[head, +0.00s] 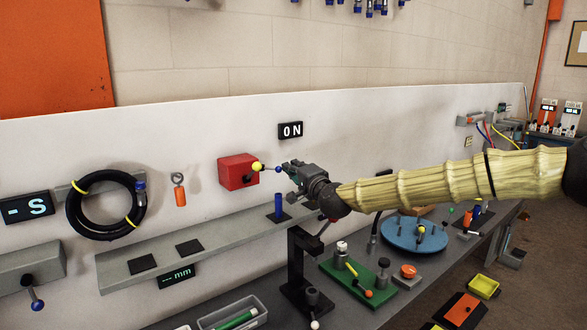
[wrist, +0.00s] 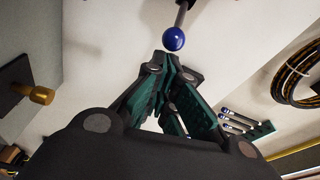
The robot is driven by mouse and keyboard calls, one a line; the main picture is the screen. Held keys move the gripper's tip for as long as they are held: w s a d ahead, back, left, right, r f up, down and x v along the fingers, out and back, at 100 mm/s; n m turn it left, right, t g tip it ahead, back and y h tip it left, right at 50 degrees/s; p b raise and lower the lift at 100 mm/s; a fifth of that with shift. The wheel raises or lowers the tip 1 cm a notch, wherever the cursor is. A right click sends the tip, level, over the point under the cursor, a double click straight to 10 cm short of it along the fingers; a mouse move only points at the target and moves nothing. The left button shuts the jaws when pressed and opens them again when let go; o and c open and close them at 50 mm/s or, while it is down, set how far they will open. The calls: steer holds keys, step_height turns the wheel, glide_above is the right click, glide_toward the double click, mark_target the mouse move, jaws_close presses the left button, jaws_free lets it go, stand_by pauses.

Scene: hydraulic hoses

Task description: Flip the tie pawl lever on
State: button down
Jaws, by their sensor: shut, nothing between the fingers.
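A red box (head: 238,171) is fixed to the pale wall panel, with a lever sticking out to its right. The lever has a yellow part (head: 257,166) near the box and a blue ball (head: 278,169) at its end. No label shows whether this is the tie pawl lever. My gripper (head: 287,169) is shut and empty, just right of the ball. In the wrist view the blue ball (wrist: 173,39) on its dark stem (wrist: 181,14) lies just beyond my closed fingertips (wrist: 172,66). I see no clear contact. A display (head: 290,130) above reads "ON".
A grey shelf (head: 215,243) runs below the box and carries a blue peg (head: 278,206). A coiled black hose (head: 107,233) hangs at left. Another blue-ended lever (head: 37,304) is at lower left. The bench below my arm holds a green plate (head: 340,290) and a blue disc (head: 398,237).

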steer(key=shift+s+a+m+t+h+b, duration=0.25)
steer(key=shift+s+m+t+h, duration=0.4)
steer(key=shift+h, duration=0.55)
steer(key=s+m+h+b, duration=0.6)
steer(key=s+h+b, duration=0.2)
steer(key=s, duration=0.5)
steer(key=shift+s+a+h, duration=0.35)
steer(key=shift+h, duration=0.75)
steer(key=shift+r, duration=0.15)
